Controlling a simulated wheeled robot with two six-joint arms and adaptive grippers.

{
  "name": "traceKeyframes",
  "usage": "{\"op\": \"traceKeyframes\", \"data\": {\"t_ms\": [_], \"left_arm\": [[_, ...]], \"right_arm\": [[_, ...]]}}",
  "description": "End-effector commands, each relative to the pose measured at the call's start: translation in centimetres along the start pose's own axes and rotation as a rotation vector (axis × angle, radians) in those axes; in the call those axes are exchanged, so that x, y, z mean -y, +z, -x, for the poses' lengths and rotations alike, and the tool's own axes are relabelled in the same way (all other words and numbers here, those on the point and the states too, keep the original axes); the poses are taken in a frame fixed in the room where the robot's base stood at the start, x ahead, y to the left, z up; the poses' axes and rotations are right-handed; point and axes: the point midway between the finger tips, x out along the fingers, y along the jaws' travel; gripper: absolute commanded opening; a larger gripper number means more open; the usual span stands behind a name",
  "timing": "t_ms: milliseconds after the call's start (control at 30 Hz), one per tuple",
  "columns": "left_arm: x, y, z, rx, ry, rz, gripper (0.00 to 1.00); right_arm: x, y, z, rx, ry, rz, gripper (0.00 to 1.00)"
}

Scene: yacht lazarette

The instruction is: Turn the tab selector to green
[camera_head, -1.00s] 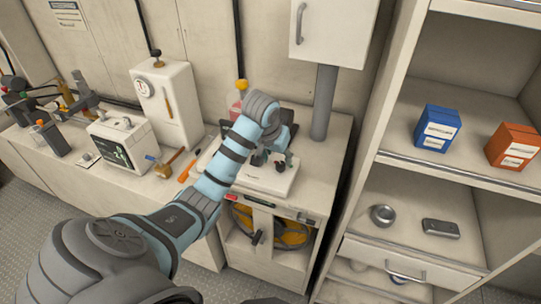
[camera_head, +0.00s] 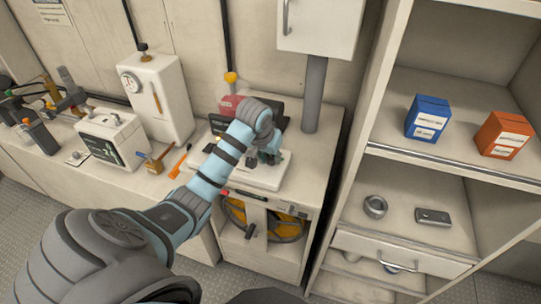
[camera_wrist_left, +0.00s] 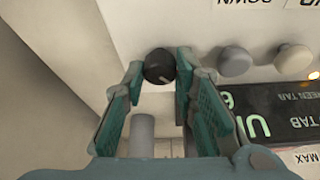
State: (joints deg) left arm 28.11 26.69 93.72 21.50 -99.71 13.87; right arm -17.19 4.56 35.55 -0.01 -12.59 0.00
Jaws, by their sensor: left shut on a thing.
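The selector knob (camera_wrist_left: 159,66) is a small black round knob with a pale pointer mark, on a white panel (camera_wrist_left: 190,22) in the left wrist view. My left gripper (camera_wrist_left: 159,68) has its teal fingers on either side of the knob, shut on it. In the head view my left gripper (camera_head: 268,154) is over the white device (camera_head: 262,180) on the counter and hides the knob. A dark display (camera_wrist_left: 265,115) beside the knob shows inverted green and white text, partly reading "UP", "TAB" and "GREEN TAB". My right gripper is out of view.
A grey post (camera_head: 317,95) stands right of my gripper. An orange-handled tool (camera_head: 180,163) lies left. A shelf (camera_head: 390,150) with boxes is at right.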

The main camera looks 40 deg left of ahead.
Motion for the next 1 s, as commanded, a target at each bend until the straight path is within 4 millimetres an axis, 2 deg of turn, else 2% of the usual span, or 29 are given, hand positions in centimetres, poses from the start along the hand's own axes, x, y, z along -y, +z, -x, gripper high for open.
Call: {"op": "traceKeyframes", "data": {"t_ms": [467, 1000], "left_arm": [[0.12, -0.09, 0.04, -0.003, 0.043, -0.106, 0.0], [0.35, -0.22, 0.02, -0.004, 0.224, -0.54, 0.0]], "right_arm": [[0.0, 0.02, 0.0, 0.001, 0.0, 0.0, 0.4], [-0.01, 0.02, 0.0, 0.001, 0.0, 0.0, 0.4]]}}
